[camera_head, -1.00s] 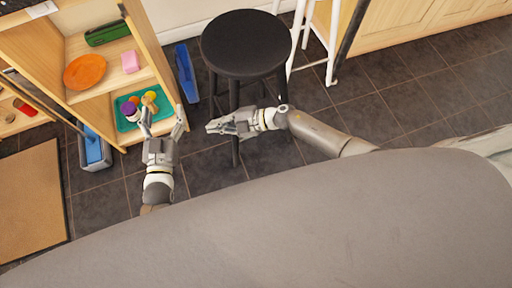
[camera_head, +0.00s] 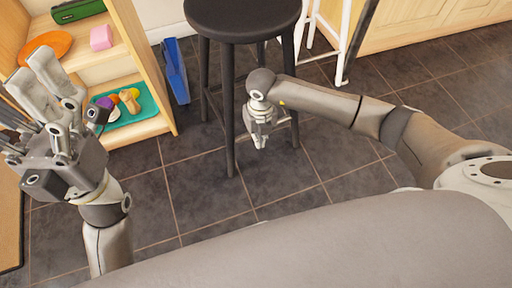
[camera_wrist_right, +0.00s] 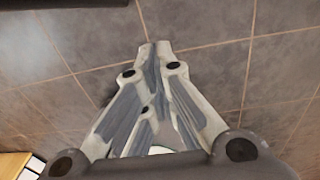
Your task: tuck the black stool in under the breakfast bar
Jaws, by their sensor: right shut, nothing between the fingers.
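The black stool (camera_head: 243,18) stands upright on the dark tiles at the top of the head view, its round seat cut by the frame edge. My right gripper (camera_head: 261,143) points down in front of the stool, between two of its legs in the picture. I cannot tell whether it touches them. In the right wrist view its fingers (camera_wrist_right: 155,48) meet at the tips, empty, over floor tiles. My left gripper (camera_head: 42,82) is at the far left, fingers apart and empty, in front of the shelf. I cannot make out the breakfast bar's top.
A wooden shelf (camera_head: 150,68) left of the stool holds an orange plate (camera_head: 44,46), a pink block (camera_head: 101,38) and a teal tray (camera_head: 143,108). A blue object (camera_head: 175,70) stands beside it. White legs (camera_head: 346,45) and wooden cabinets (camera_head: 420,22) are right. The floor ahead is clear.

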